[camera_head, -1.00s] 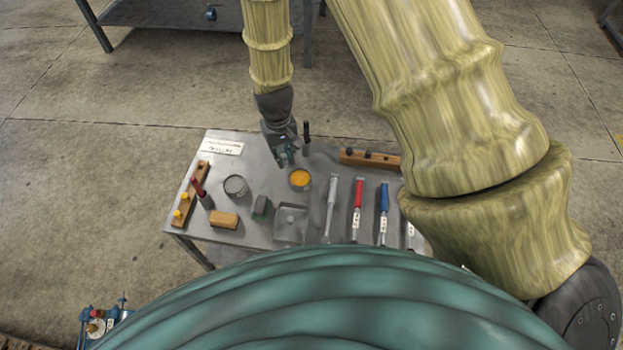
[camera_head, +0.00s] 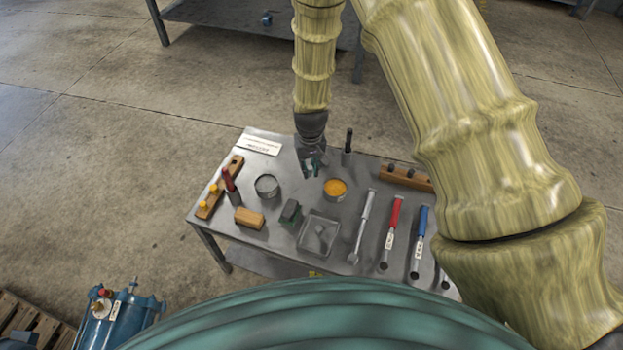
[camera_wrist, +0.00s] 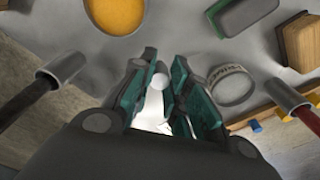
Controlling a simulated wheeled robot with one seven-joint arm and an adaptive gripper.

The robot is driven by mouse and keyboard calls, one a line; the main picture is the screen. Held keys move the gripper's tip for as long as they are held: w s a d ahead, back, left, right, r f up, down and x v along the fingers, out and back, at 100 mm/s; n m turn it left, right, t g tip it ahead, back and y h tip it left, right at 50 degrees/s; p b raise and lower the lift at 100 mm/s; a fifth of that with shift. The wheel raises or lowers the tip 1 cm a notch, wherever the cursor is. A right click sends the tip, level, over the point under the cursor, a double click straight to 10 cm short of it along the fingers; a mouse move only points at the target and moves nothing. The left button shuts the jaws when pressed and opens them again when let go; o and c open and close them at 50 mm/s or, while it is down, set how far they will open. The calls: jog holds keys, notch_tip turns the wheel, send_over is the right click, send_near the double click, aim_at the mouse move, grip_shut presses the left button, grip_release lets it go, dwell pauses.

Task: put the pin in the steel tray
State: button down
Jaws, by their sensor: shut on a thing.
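The pin (camera_wrist: 155,102) is a pale, shiny rod with a round end, held between the teal fingers of my gripper (camera_wrist: 163,75) in the wrist view. In the head view my gripper (camera_head: 311,168) is over the far part of the table, between the grey tin and the orange-filled tin; the pin is too small to make out there. The steel tray (camera_head: 303,243) is a shallow, square, clear-looking grey dish near the table's front edge. A small grey piece shows inside it. The tray is out of the wrist view.
The grey tin (camera_head: 267,187), orange-filled tin (camera_head: 336,189), green-grey block (camera_head: 290,212) and wooden block (camera_head: 249,218) stand around the tray. Several tools lie to its right. A red-handled tool (camera_head: 229,180) and a black-handled tool (camera_head: 348,143) stand upright. A wooden rack (camera_head: 405,177) is at the back right.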

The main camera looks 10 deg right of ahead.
aim_at(310, 173)
jog(key=shift+f, duration=2.4)
jog(key=c, duration=1.4)
grip_release()
jog(key=shift+f, duration=0.1)
